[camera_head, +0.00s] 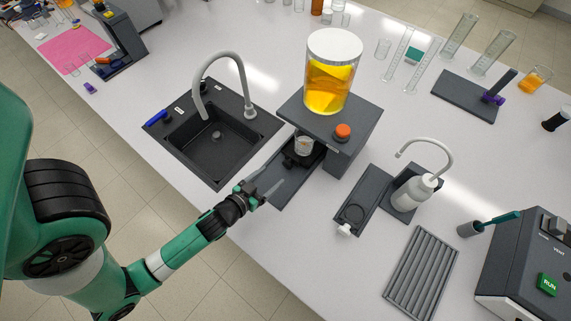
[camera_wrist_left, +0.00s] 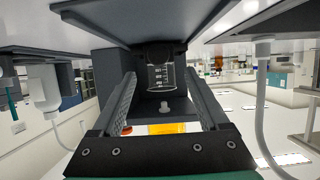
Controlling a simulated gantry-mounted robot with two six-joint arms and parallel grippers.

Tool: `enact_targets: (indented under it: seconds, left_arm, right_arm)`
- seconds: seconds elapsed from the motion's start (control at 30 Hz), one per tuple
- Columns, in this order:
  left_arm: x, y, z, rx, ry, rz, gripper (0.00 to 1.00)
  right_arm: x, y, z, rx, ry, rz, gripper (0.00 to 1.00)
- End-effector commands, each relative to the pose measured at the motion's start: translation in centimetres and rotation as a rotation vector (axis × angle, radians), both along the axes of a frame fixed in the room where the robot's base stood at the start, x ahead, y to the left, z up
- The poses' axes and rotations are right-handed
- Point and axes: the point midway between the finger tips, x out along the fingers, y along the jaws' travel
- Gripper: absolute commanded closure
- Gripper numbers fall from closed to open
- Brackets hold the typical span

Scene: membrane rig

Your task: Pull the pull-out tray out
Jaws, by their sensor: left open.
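The pull-out tray (camera_head: 297,180) is a dark grey slab under the raised platform of the membrane rig (camera_head: 310,118). Its front part sticks out toward my arm. A small clear beaker (camera_head: 304,146) stands in a black holder toward the tray's back, under the platform. My left gripper (camera_head: 268,183) is open and empty over the tray's front end. In the left wrist view, which looks upside down, the beaker (camera_wrist_left: 160,76) shows between and beyond the two open fingers (camera_wrist_left: 163,100). I cannot tell whether the fingers touch the tray. My right gripper is not in view.
A tank of yellow liquid (camera_head: 331,78) and an orange knob (camera_head: 343,132) sit on the platform. A black sink (camera_head: 205,150) with a grey tap is left of the tray. A wash bottle (camera_head: 411,193) and a ribbed rack (camera_head: 421,275) stand right. Counter in front is clear.

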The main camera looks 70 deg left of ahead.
Motion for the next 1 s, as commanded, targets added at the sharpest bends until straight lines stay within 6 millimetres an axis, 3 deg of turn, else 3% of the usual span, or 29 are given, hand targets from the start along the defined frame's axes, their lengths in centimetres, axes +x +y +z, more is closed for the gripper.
enact_targets:
  seconds: [0.2,0.33,0.7,0.77,1.0]
  left_arm:
    - [4.0,2.5,-1.8,0.001,-0.002,0.001,0.22]
    - [5.7,3.5,-2.7,0.001,-0.002,0.000,0.22]
    - [6.6,4.0,-3.1,0.000,0.000,-0.001,0.22]
    - [6.6,4.0,-3.1,0.000,0.000,-0.001,0.30]
    - [6.5,4.0,-3.1,0.000,0.000,-0.001,0.73]
  right_arm:
    - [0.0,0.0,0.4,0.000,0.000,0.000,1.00]
    - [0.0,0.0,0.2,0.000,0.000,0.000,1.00]
    - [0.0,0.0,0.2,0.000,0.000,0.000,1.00]
    - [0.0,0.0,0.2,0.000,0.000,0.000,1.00]
    - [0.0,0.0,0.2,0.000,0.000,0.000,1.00]
